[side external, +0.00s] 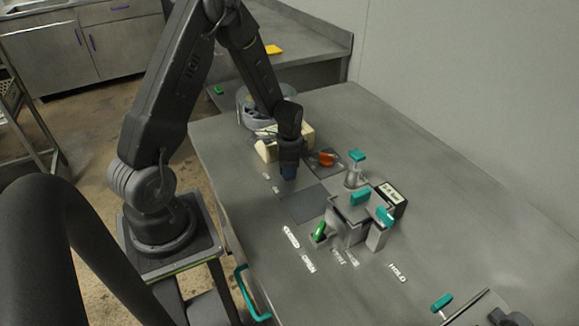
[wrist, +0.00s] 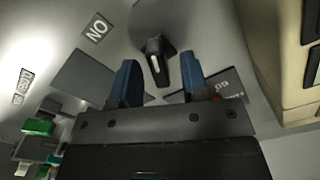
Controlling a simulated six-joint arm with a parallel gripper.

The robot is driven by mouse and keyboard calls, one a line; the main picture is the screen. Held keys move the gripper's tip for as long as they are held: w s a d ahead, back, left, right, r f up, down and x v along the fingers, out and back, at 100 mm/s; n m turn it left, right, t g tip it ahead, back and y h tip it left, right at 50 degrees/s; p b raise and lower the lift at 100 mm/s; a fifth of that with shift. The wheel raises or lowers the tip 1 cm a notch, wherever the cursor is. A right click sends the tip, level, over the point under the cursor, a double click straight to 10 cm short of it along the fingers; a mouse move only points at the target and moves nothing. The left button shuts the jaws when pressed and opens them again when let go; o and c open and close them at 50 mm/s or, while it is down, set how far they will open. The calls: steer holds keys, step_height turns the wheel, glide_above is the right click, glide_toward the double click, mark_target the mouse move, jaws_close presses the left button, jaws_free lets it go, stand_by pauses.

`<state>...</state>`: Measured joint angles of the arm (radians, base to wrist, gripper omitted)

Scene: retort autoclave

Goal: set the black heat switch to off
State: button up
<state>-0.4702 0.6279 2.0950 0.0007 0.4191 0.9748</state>
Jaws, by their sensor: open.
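The black heat switch (wrist: 157,62) shows in the wrist view as a small dark lever with a white stripe. It stands beyond and between my two blue fingertips, apart from both as far as I can tell. A label (wrist: 96,28), upside down and reading ON, lies to its upper left. Another label (wrist: 226,86), partly hidden by a fingertip, lies to its lower right. My gripper (wrist: 158,84) is open and empty. In the side view my gripper (side external: 288,175) points down, low over the bench, and the switch cannot be made out there.
A cream block (wrist: 285,55) stands close on the right in the wrist view. In the side view an orange-red knob (side external: 326,159), teal-handled fixtures (side external: 357,157) and a green lever (side external: 319,231) stand to the right and front.

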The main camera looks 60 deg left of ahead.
step_height(320, 180, up, 14)
stand_by(0.6)
steer(key=s+d+r+n+t, duration=0.5)
steer(key=s+d+r, duration=0.9)
steer(key=d, duration=0.3)
steer(key=shift+s+n+t, duration=0.3)
steer(key=shift+n, duration=0.1)
